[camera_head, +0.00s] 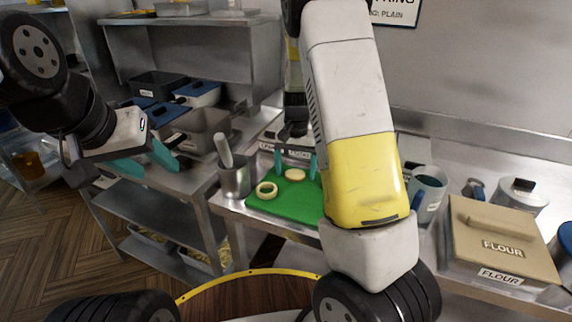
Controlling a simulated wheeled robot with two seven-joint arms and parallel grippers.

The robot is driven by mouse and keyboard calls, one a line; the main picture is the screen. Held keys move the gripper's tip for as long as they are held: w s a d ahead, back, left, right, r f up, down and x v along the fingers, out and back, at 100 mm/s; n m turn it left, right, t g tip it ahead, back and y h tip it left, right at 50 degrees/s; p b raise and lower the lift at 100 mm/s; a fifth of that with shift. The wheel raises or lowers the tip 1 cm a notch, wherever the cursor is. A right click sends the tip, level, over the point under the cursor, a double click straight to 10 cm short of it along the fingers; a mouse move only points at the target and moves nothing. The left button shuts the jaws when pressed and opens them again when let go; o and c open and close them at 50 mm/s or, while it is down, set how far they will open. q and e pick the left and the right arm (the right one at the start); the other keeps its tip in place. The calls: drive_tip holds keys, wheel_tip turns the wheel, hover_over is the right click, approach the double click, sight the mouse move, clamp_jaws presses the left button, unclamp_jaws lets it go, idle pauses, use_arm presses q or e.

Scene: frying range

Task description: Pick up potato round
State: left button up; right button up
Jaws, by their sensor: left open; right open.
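A pale potato round (295,175) lies flat on a green cutting board (285,208). A second pale piece, a ring with a hole in it (267,190), lies to its left, near the board's left edge. My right gripper (295,162) hangs over the board with its teal fingers apart, one on either side of the potato round. I cannot tell whether the fingers touch it. My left gripper (150,164) is open and empty, at the left over the steel shelving. My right arm hides the right part of the board.
A metal pot with a grey pestle (235,180) stands left of the board. A blue-grey jug (428,193) and a tan flour box (500,237) stand to the right. Steel pans (205,127) sit on the back-left counter.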

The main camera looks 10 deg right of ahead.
drive_tip(key=c, duration=1)
drive_tip(key=shift+c, duration=0.2)
drive_tip(key=shift+c, duration=0.2)
